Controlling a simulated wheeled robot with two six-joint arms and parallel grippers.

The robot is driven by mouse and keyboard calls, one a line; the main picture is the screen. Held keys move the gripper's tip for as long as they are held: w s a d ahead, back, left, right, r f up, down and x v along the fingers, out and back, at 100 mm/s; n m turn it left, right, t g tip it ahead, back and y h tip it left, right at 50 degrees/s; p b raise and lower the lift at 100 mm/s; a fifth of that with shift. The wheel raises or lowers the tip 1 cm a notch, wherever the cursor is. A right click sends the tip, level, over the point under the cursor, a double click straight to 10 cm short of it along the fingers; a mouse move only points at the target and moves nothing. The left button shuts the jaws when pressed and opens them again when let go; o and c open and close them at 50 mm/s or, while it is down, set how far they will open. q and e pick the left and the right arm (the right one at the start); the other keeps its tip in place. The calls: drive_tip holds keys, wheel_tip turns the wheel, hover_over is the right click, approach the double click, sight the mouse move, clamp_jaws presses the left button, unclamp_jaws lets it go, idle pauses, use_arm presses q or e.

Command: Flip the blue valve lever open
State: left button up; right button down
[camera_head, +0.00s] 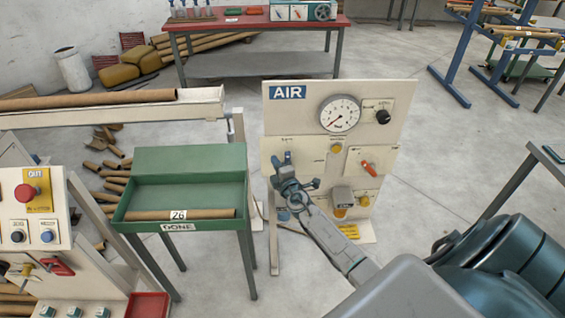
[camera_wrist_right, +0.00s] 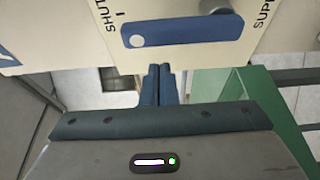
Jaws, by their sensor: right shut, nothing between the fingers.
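The blue valve lever (camera_wrist_right: 178,33) lies across the wrist view on a cream panel. Its end with a pale round hole points left, by the printed word SHUT. A grey metal part (camera_wrist_right: 215,6) is behind its other end, towards the SUPPLY lettering. My right gripper (camera_wrist_right: 158,70) is shut and empty, its fingertips just below the lever in the wrist view; whether they touch it I cannot tell. In the head view the right gripper (camera_head: 281,161) is at the left side of the AIR panel (camera_head: 415,112) and mostly hides the lever. My left gripper is not in view.
A green tray stand (camera_head: 190,160) holding a brown tube stands close left of the panel. The panel also carries a gauge (camera_head: 340,113), an orange-red lever (camera_head: 369,167) and a grey-and-yellow fitting (camera_head: 342,198). Open floor lies right of the panel.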

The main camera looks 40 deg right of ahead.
drive_tip(key=shift+s+d+r, duration=0.15)
drive_tip(key=shift+s+d, duration=0.6)
drive_tip(key=shift+d, duration=0.2)
drive_tip(key=shift+w, duration=0.1)
